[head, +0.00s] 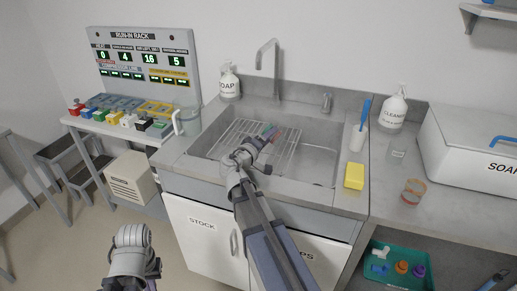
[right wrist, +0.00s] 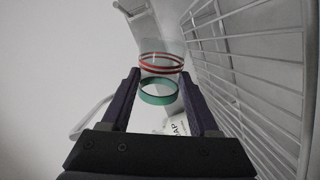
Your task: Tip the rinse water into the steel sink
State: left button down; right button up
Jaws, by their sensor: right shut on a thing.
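My right gripper (head: 268,134) is over the steel sink (head: 312,178), above the wire rack in it. It is shut on a clear cup (right wrist: 162,60) with red bands and a teal ring. In the right wrist view the cup sits between the two dark fingers (right wrist: 163,100). That view is rolled, with the rack's wires running up its right side. In the head view the cup is small and partly hidden by the gripper, so its tilt and any water in it cannot be made out. My left arm shows at the lower left, its fingers not visible.
A wire rack (head: 230,143) fills the sink's left part. The faucet (head: 276,70) rises behind it. A soap bottle (head: 229,82), pitcher (head: 187,121), yellow sponge (head: 354,176), brush holder (head: 358,137), cleaner bottle (head: 393,110) and red-tinted cup (head: 413,191) stand around the sink.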

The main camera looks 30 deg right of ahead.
aim_at(269, 140)
notch_tip(269, 140, up, 2)
jog(key=shift+s+r+m+p, duration=0.15)
jog(key=shift+m+p, duration=0.45)
jog(key=shift+p, duration=0.55)
jog(key=shift+r+m+p, duration=0.3)
jog(key=shift+r+m, duration=0.05)
jog(key=shift+m, duration=0.05)
jog(key=m, duration=0.1)
jog(key=r+m, duration=0.1)
jog(key=shift+s+d+r+m+t+p, duration=0.1)
jog(key=shift+s+d+m+t+p, duration=0.05)
jog(key=shift+s+m+t+p, duration=0.2)
jog(key=s+d+r+m+t+p, duration=0.1)
jog(key=s+d+r+m, duration=0.1)
jog(key=m, duration=0.5)
jog(key=shift+s+d+r+p, duration=0.2)
jog(key=shift+s+r+p, duration=0.15)
jog(key=shift+s+r, duration=0.7)
jog(key=shift+s+f, duration=0.25)
jog(key=shift+f, duration=0.05)
jog(key=shift+r, duration=0.1)
